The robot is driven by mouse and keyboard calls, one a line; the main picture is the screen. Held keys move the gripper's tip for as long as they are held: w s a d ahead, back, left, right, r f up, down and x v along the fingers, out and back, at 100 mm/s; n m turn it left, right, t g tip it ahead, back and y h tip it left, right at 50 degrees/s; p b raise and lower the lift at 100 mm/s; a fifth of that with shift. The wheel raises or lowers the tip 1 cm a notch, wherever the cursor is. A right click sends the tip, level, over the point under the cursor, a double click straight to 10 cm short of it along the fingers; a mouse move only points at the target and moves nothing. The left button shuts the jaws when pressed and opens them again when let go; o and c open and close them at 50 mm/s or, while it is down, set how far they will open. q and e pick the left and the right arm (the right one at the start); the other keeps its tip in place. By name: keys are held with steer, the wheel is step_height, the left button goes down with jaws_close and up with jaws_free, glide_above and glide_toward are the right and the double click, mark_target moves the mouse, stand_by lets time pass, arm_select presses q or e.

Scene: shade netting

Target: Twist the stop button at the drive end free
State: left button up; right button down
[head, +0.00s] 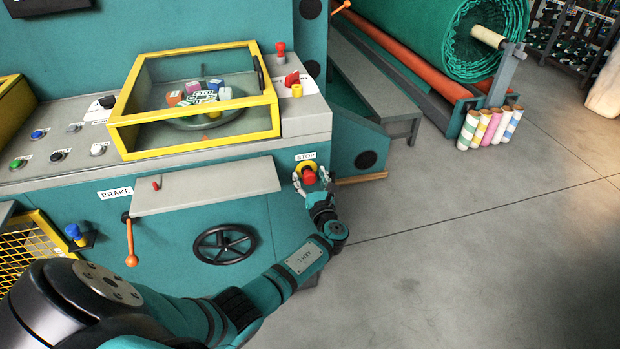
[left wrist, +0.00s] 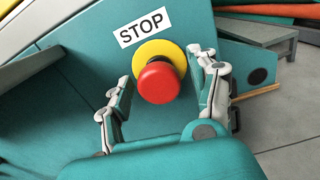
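The red stop button (head: 309,177) sits on a yellow collar on the machine's front, under a white STOP label (head: 305,156). In the left wrist view the red button (left wrist: 158,82) shows large, with its yellow collar (left wrist: 166,49) behind it and the STOP label (left wrist: 142,27) above. My left gripper (head: 313,186) is at the button. In the left wrist view its fingers (left wrist: 160,92) are spread, one on each side of the button, with a visible gap to it on both sides. My right gripper is not in view.
A grey shelf (head: 208,187) juts from the machine front, left of the button. Below it are an orange-knobbed brake lever (head: 130,245) and a black handwheel (head: 224,244). A yellow-framed clear guard (head: 195,98) stands on top. The floor (head: 470,230) at the right is clear.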

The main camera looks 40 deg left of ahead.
mark_target(310, 180)
arm_select(q)
steer(key=shift+p+v, duration=0.8)
steer(key=shift+v, duration=0.6)
steer(key=shift+p+v, duration=0.45)
steer(key=shift+v, duration=0.65)
steer(key=o, duration=0.6)
steer(key=v, duration=1.2)
steer(key=shift+d, duration=0.1)
